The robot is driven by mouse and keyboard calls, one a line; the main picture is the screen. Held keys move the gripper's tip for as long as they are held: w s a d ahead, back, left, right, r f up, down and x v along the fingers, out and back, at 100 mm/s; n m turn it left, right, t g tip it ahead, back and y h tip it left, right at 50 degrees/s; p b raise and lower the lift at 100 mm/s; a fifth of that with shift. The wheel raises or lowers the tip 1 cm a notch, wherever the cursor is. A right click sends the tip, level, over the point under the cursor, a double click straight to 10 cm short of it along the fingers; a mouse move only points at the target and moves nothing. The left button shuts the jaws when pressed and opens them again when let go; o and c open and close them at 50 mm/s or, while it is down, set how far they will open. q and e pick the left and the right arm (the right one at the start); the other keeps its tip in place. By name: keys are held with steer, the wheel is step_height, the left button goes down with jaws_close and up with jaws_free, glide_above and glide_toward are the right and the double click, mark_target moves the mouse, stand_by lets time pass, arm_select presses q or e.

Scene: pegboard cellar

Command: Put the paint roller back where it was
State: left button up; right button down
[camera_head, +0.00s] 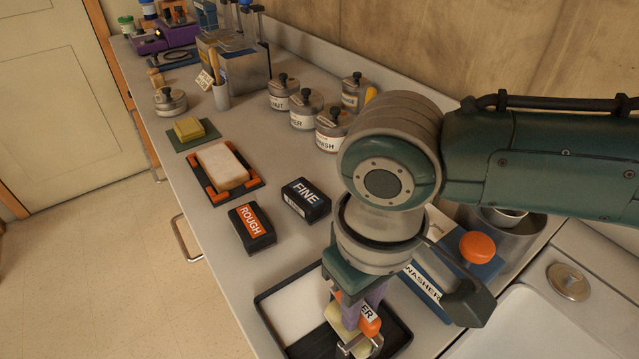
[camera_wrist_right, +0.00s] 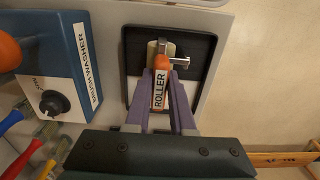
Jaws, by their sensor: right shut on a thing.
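The paint roller has an orange handle labelled ROLLER (camera_wrist_right: 160,90) and a pale yellow roller head (camera_head: 344,318) on a metal frame. My right gripper (camera_head: 358,305), with purple fingers, points down and is shut on the handle. It also shows in the wrist view (camera_wrist_right: 160,82). The roller head is over the dark end of a black paint tray (camera_head: 262,304) with a white area at its left. I cannot tell whether the head touches the tray. The fingers and wrist hide part of the handle and tray. My left gripper is not in view.
A blue brush washer (camera_head: 424,284) with an orange knob stands right of the tray. ROUGH (camera_head: 252,228) and FINE (camera_head: 306,199) blocks lie behind it. A sponge (camera_head: 222,166) sits on a dark holder. Labelled tins (camera_head: 306,109) stand along the wall. A sink (camera_head: 540,325) is at right.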

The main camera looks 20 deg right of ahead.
steer(key=c, duration=1.2)
jaws_free()
steer(key=shift+f, duration=0.15)
steer(key=shift+c, duration=0.2)
steer(key=o, duration=0.5)
step_height(320, 180, up, 12)
steer(key=p, duration=0.1)
steer(key=s+a+f+t+y, duration=0.1)
steer(key=s+a+y, duration=0.2)
steer(key=s+a, duration=0.2)
steer(key=s+d+t+h, duration=0.1)
steer(key=s+d, duration=0.1)
steer(key=d, duration=0.2)
steer(key=s+d+f+m+h, duration=0.1)
steer(key=s+d, duration=0.1)
steer(key=d, duration=0.2)
steer(key=s+d+m+t, duration=0.1)
steer(key=s+d, duration=0.2)
steer(key=d, duration=0.2)
steer(key=shift+f+t+h, duration=0.25)
steer(key=shift+t+h, duration=0.05)
steer(key=shift+h, duration=0.1)
